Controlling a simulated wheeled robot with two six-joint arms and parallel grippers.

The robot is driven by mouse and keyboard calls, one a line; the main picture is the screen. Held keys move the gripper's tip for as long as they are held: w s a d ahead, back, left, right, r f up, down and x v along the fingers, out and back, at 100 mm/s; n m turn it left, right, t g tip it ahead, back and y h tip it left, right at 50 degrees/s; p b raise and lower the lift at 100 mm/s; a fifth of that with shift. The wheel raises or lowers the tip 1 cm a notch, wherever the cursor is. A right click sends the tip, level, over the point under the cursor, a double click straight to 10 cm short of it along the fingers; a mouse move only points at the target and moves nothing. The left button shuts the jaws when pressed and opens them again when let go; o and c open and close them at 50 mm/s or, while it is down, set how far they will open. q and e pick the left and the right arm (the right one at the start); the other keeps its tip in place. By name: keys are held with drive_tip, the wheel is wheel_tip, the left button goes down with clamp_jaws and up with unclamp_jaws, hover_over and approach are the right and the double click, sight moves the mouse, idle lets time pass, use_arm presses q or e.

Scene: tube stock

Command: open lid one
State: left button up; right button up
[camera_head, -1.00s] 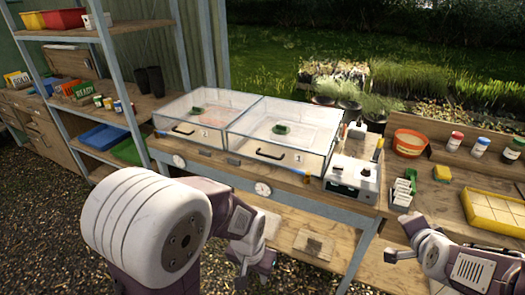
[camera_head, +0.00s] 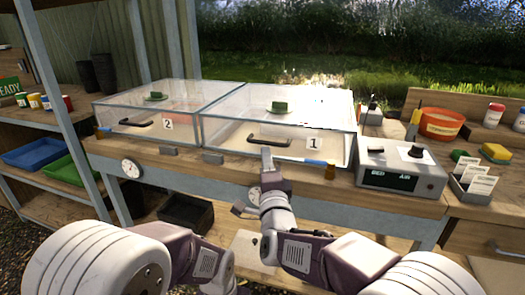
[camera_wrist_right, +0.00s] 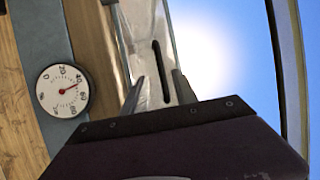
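Lid one is the clear lid of the right-hand box (camera_head: 235,117), with a green knob on top and a label 1 on the front. Its black handle (camera_head: 268,140) runs across the front and appears level. My right gripper (camera_head: 266,158) is just in front of and below the handle. In the right wrist view its two fingers (camera_wrist_right: 157,83) are apart, with the dark handle bar (camera_wrist_right: 157,58) showing between and beyond them. I cannot tell whether they touch it. The lid looks closed. My left arm is low at the left, its fingers out of sight.
A second clear box (camera_head: 150,104) labelled 2 stands directly left. A control box (camera_head: 402,172) with a display is close on the right. A round dial (camera_head: 131,168) is on the bench front; a dial also shows in the wrist view (camera_wrist_right: 62,90). Grass lies behind.

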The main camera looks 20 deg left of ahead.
sight(264, 144)
drive_tip(key=x, duration=0.8)
drive_tip(key=shift+w+r, duration=0.1)
drive_tip(key=shift+w, duration=0.15)
clamp_jaws()
idle(1.0)
